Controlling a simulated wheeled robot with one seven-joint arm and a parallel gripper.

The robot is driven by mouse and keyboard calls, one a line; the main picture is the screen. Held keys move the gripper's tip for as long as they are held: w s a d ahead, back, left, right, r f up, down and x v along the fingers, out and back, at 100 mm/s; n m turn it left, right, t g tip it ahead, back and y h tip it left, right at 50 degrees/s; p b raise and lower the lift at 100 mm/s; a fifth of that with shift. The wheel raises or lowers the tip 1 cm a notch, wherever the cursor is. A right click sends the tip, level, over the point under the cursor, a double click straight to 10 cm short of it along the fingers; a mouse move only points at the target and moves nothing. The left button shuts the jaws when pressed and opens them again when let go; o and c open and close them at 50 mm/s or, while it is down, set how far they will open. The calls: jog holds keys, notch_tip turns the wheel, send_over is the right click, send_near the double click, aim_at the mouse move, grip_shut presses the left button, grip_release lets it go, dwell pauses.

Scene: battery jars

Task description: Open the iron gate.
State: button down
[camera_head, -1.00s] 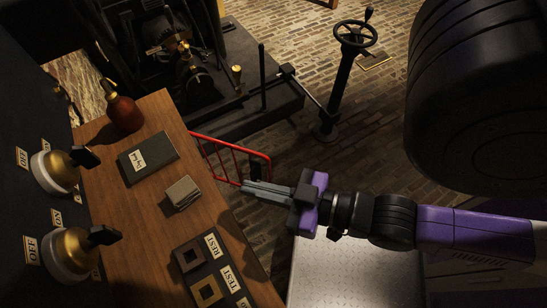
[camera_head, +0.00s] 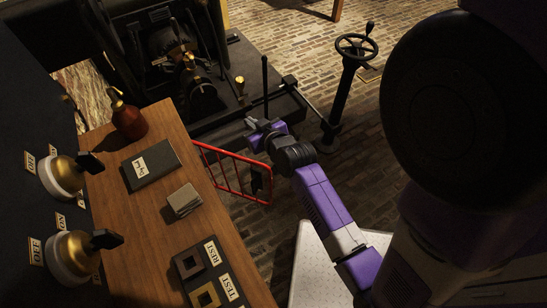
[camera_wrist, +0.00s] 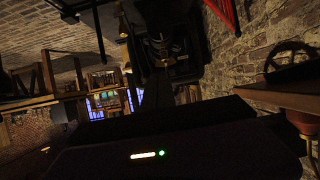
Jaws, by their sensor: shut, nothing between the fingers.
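The iron gate is a low red barred gate (camera_head: 229,170) beside the right edge of the wooden table in the head view. It spans the gap off the table edge, with a dark latch-like piece at its right end. Part of its red frame shows at the top of the wrist view (camera_wrist: 222,12). My gripper (camera_head: 252,124) is shut and empty. It is above and beyond the gate's top bar in the picture, near the machine's platform, and my forearm passes right of the gate's end. Whether the gripper touches anything is unclear.
The wooden table (camera_head: 150,215) holds a red bottle (camera_head: 129,122), a dark book (camera_head: 151,165) and a grey folded item (camera_head: 184,200). A handwheel stand (camera_head: 343,95) rises behind my arm. An upright lever (camera_head: 265,85) stands close to my gripper.

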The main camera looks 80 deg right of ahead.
jog(key=s+d+f+n+g+y, duration=0.1)
jog(key=s+d+f+y, duration=0.25)
jog(key=d, duration=0.45)
jog(key=s+d+f+g+y, duration=0.2)
jog(key=s+d+f, duration=0.15)
jog(key=d, duration=0.35)
jog(key=s+a+n+y, duration=0.5)
jog(key=a+n+y, duration=0.1)
jog(key=a+y, duration=0.2)
jog(key=w+a+f+p, duration=0.1)
jog(key=w+a+f, duration=0.4)
jog(key=f, duration=0.5)
jog(key=shift+a, duration=1.35)
jog(key=shift+f, duration=0.1)
